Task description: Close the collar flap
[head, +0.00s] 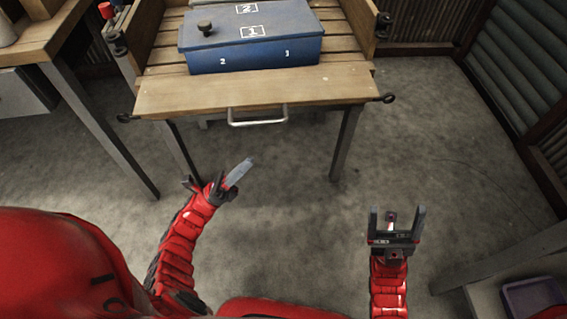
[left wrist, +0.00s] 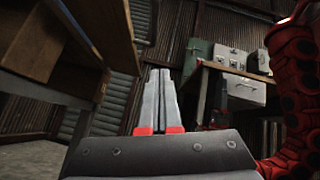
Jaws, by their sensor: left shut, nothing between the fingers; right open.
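The collar's front flap (head: 255,90) is a plain wooden board with a metal handle (head: 257,118) at its front edge. It lies folded down, roughly flat, in front of the blue box, between two wooden side walls. Dark metal hooks show at its two front corners. My left gripper (head: 246,164) is shut and empty, below and in front of the flap, apart from it. Its closed grey fingers also show in the left wrist view (left wrist: 160,80). My right gripper (head: 397,212) is open and empty, low at the right, away from the flap.
A blue lidded box (head: 255,55) with a dark knob stands on the slatted bed (head: 165,58) behind the flap. A wooden bench (head: 50,35) stands at left. A purple tray (head: 535,295) is at lower right. The concrete floor before the flap is clear.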

